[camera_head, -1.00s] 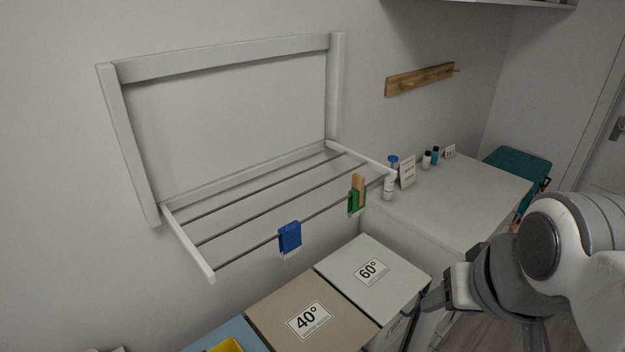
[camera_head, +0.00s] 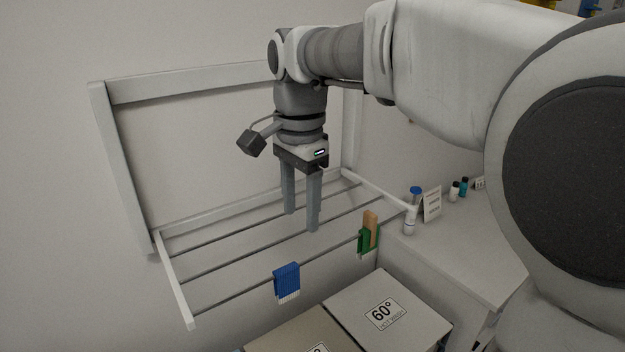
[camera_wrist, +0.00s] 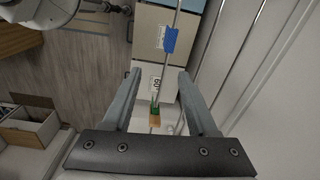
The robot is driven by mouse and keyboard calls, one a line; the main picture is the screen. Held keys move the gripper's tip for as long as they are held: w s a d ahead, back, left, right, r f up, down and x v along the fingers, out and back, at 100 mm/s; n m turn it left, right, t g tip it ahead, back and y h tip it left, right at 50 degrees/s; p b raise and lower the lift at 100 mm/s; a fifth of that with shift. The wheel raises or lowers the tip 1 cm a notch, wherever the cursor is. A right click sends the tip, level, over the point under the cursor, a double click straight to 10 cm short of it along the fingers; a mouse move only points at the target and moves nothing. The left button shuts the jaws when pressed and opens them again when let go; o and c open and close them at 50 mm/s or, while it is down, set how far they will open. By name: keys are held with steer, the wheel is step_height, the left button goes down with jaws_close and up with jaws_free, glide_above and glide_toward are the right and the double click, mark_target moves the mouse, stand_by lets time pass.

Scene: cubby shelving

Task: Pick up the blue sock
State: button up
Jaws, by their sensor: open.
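The blue sock (camera_head: 287,281) hangs over the front rod of the wall-mounted drying rack (camera_head: 174,290), left of the rod's middle. A paler fringe shows at its lower edge in the head view. It also shows in the wrist view (camera_wrist: 170,40), beyond my fingertips. My gripper (camera_head: 301,222) points down above the rack's rods, to the right of the sock and farther back. Its two fingers are apart with nothing between them. In the wrist view my gripper (camera_wrist: 157,72) has its fingers spread, with the sock ahead and below.
A green and tan item (camera_head: 369,234) hangs on the same rod, right of the sock. The box marked 60° (camera_head: 385,312) stands below the rack. A counter (camera_head: 455,245) with small bottles lies to the right. The wall is behind the rack.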

steer(key=a, duration=0.2)
steer(key=m, duration=0.1)
glide_toward(287, 283)
steer(key=shift+g, duration=0.3)
steer(key=f, duration=0.3)
steer(key=w+f, duration=0.1)
steer(key=f, duration=0.2)
steer(key=shift+w, duration=0.2)
steer(key=shift+a+f+p, duration=0.15)
steer(key=shift+f+p, duration=0.2)
steer(key=shift+f, duration=2.2)
jaws_close()
